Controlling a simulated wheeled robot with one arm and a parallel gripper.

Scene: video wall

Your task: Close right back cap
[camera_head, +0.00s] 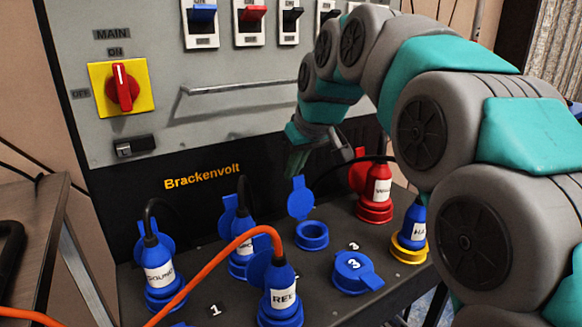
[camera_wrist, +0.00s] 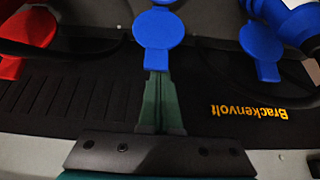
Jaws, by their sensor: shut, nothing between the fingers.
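A blue socket (camera_head: 311,236) in the back row of the black box is empty, and its blue round cap (camera_head: 300,200) stands open, upright behind it. The cap also shows in the wrist view (camera_wrist: 158,30), right at my fingertips. My gripper (camera_head: 297,172) is shut and empty, pointing down just behind and above the cap; its green fingers also show in the wrist view (camera_wrist: 157,75). The fingertips meet the cap's edge in the wrist view, but I cannot tell whether they touch it.
A red plug (camera_head: 378,188) stands right of the open socket and a blue plug (camera_head: 243,232) left of it. In front are a closed blue cap (camera_head: 352,270) and a blue plug with an orange cable (camera_head: 283,290). A horizontal handle bar (camera_head: 240,88) crosses the grey panel behind.

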